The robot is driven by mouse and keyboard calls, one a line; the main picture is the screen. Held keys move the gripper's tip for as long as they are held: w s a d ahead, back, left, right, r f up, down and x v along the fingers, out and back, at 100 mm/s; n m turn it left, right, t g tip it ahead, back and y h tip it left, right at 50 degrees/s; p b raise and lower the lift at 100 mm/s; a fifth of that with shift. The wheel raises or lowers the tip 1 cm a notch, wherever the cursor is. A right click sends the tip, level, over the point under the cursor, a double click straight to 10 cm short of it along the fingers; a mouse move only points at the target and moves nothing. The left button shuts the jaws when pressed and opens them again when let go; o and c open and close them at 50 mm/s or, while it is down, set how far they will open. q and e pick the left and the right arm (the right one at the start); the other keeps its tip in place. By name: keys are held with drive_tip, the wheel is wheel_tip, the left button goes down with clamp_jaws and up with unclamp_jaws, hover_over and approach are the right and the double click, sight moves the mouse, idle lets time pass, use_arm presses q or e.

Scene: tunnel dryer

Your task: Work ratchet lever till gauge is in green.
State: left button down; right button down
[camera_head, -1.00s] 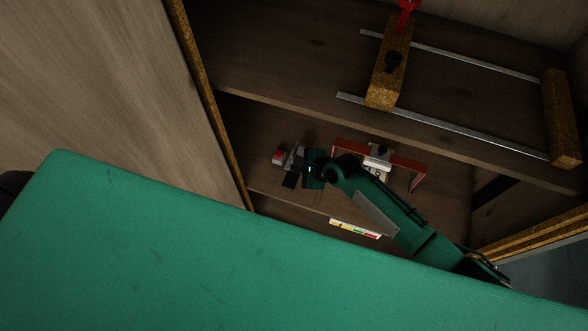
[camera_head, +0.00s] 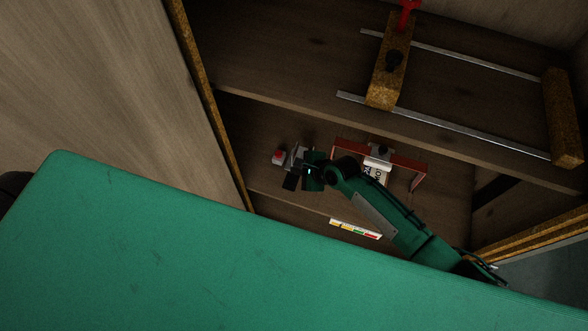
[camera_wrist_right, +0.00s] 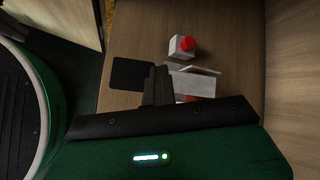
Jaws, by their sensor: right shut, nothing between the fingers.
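The colour-banded strip (camera_head: 354,228), with white, yellow, green and red parts, looks like the gauge; it is on the cabinet's lower front edge. I cannot make out a pointer on it. On the lower shelf stands a red frame (camera_head: 415,167) with a grey block and dark knob at its middle. I cannot tell which part is the ratchet lever. My right gripper (camera_head: 298,168) is shut and empty, left of the red frame; its dark fingers (camera_wrist_right: 155,85) also show in the right wrist view. My left gripper is out of view.
A white box with a red top (camera_wrist_right: 183,46) stands past the fingers, beside pale plates (camera_wrist_right: 195,84) and a black square (camera_wrist_right: 131,73). The upper shelf holds wooden blocks (camera_head: 391,65) on metal rails.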

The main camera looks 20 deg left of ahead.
drive_tip(key=shift+s+f, duration=0.3)
drive_tip(key=shift+f, duration=0.6)
idle(0.4)
drive_tip(key=shift+r+p, duration=1.7)
drive_tip(key=shift+p, duration=0.05)
drive_tip(key=shift+r+p, duration=0.6)
drive_tip(key=shift+r, duration=0.05)
drive_tip(key=shift+w, duration=0.2)
drive_tip(key=r+p, duration=0.5)
drive_tip(key=shift+w, duration=0.25)
